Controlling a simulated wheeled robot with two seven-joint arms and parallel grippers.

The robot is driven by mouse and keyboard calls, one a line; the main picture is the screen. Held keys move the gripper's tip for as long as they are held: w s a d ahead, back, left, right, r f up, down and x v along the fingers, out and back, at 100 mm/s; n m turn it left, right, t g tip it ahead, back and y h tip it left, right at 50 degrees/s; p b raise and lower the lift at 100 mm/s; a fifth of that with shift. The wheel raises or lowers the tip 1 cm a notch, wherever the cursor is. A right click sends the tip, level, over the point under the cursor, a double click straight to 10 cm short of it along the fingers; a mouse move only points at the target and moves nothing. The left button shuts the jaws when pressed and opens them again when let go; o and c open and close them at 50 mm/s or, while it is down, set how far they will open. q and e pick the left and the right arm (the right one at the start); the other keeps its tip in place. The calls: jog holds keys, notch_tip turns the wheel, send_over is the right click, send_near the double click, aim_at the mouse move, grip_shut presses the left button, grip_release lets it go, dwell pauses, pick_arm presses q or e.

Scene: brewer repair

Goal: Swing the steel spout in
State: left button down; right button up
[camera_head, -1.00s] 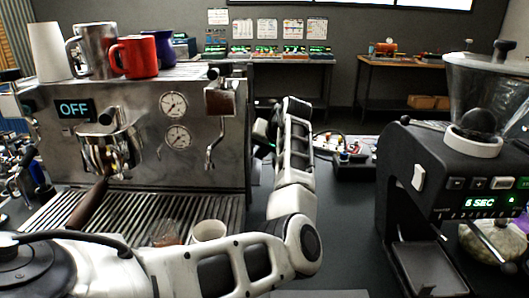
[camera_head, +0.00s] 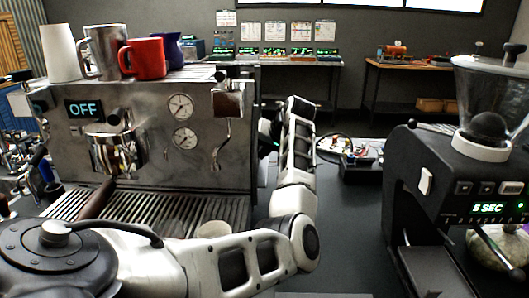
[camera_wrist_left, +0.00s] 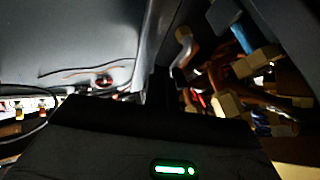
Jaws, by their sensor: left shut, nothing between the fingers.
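The steel spout (camera_head: 222,145) hangs down the right end of the espresso machine's front, below a square steel block. It is thin and bent, and nothing touches it that I can see. My left arm reaches across the front and up along the machine's right side. My left gripper (camera_head: 268,134) is beside that side, dark with a small green light. It is shut and empty, with its fingertips mostly hidden. The left wrist view shows its dark body and green light (camera_wrist_left: 174,170), but no spout that I can make out. My right gripper is not in view.
The espresso machine (camera_head: 150,165) reads OFF. Cups, including a red mug (camera_head: 142,58), stand on top. The grinder (camera_head: 450,180) stands right, with some clear dark counter (camera_head: 350,225) between.

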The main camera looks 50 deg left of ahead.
pick_arm(q)
jog(key=shift+s+d, duration=0.4)
jog(key=shift+d, duration=0.2)
jog(key=b+v, duration=0.2)
jog(key=v, duration=1.3)
jog(key=shift+d+r, duration=0.2)
jog(key=shift+r, duration=0.15)
jog(key=shift+w, duration=0.1)
jog(key=p+x, duration=0.2)
jog(key=x, duration=1.3)
jog(key=shift+f, duration=0.1)
jog(key=shift+a+f, duration=0.3)
jog(key=shift+w+a, duration=0.2)
jog(key=shift+a, duration=0.25)
jog(key=shift+r, duration=0.1)
jog(key=shift+d, duration=0.1)
